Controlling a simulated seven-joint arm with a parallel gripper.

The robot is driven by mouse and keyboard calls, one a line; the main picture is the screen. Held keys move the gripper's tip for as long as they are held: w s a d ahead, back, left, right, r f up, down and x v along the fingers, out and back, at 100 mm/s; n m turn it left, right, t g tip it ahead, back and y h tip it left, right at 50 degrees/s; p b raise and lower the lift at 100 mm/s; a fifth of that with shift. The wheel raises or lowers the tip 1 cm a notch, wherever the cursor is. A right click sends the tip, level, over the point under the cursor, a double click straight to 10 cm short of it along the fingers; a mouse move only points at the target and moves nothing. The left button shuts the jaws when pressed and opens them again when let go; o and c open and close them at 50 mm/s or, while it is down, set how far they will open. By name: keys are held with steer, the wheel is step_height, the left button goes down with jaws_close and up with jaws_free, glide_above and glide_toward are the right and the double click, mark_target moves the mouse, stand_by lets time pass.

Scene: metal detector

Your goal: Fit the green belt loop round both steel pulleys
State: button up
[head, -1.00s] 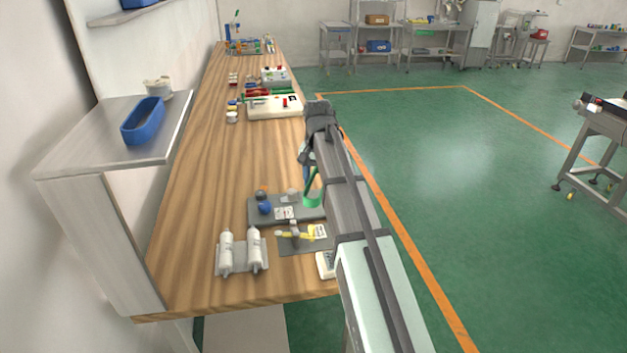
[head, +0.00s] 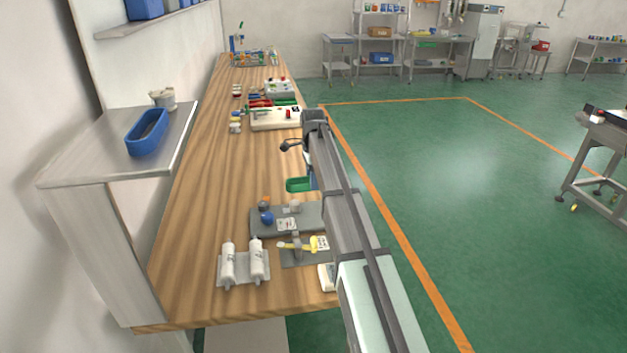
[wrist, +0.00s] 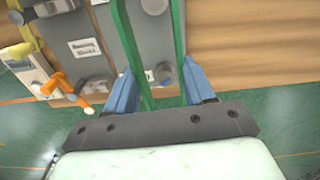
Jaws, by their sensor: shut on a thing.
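The green belt loop (head: 297,185) is held in my gripper (wrist: 160,72), over the bench beyond the grey plate in the head view. In the wrist view the belt (wrist: 179,40) shows as two long strands running up from between my blue fingers and out of the top edge. The grey plate (wrist: 95,22) lies below. A round pale steel part (wrist: 154,5), apparently one pulley, shows at the top between the strands. Another round grey part (wrist: 165,75) shows nearer the fingers, partly hidden. I cannot see the belt touching either part.
In the head view, a blue knob (head: 266,218) stands on the plate's left side. A yellow-handled valve (head: 298,246) and two white cylinders (head: 243,263) stand nearer the front. A cream box (head: 275,118) is farther back. Bare wood is free left of the plate.

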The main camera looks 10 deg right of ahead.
steer(key=shift+w+f+m, duration=0.1)
steer(key=shift+f+m, duration=0.05)
steer(key=shift+m, duration=0.15)
glide_above(313, 208)
steer(key=shift+f, duration=2.35)
steer(key=shift+f, duration=2.2)
steer(key=o, duration=1)
steer(key=shift+o, duration=0.4)
steer(key=shift+o, duration=0.9)
steer(key=shift+r, duration=0.1)
